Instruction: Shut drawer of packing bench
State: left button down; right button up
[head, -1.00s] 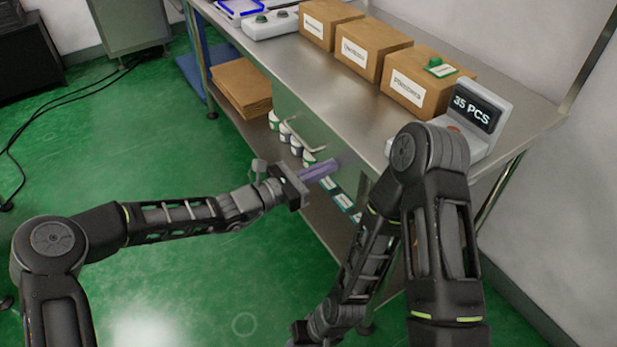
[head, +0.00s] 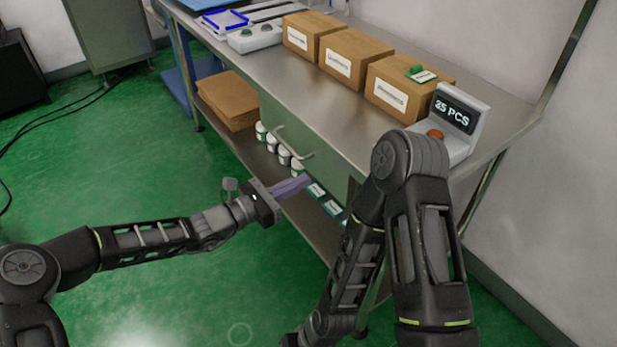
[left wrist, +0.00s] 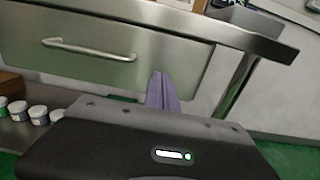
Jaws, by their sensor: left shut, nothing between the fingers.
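The packing bench (head: 345,95) has a grey-green drawer under its steel top. The drawer front (head: 318,160) sits under the bench edge and looks flush with it; no open drawer box shows. Its bar handle (head: 291,141) shows in the head view and in the left wrist view (left wrist: 88,50). My left gripper (head: 307,180) has its purple fingers together and empty, in front of and below the drawer front. In the left wrist view the fingertips (left wrist: 158,76) overlap the drawer's lower right part; contact cannot be told. My right gripper is out of view below the head picture.
Cartons (head: 355,55) and a counter display (head: 455,118) reading 35 PCS stand on the bench. Jars (head: 284,155) and flat cardboard (head: 229,98) lie on the lower shelf (head: 310,225). My right arm crosses the bench's near end.

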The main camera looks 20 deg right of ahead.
pick_arm(q)
jog(key=v, duration=0.9)
jog(key=shift+f+p, duration=0.15)
jog(key=shift+p, duration=0.3)
jog(key=shift+w+a, duration=0.1)
jog(key=s+a+f+m+g+y, duration=0.2)
jog(key=s+a+f+m+y, duration=0.15)
jog(key=s+f, duration=0.45)
jog(key=s+a+f+m+g+y, duration=0.2)
jog(key=s+f+m+y, duration=0.25)
jog(key=f, duration=0.65)
jog(key=s+a+f+m+y, duration=0.4)
jog(key=s+a+f+m, duration=0.3)
jog(key=s+a+f, duration=0.1)
jog(key=s+a+m+y, duration=0.1)
jog(key=s+a+m, duration=0.35)
jog(key=s, duration=0.25)
notch_tip(320, 180, up, 15)
jog(key=w+p, duration=0.1)
jog(key=p, duration=1.4)
jog(key=shift+p, duration=0.3)
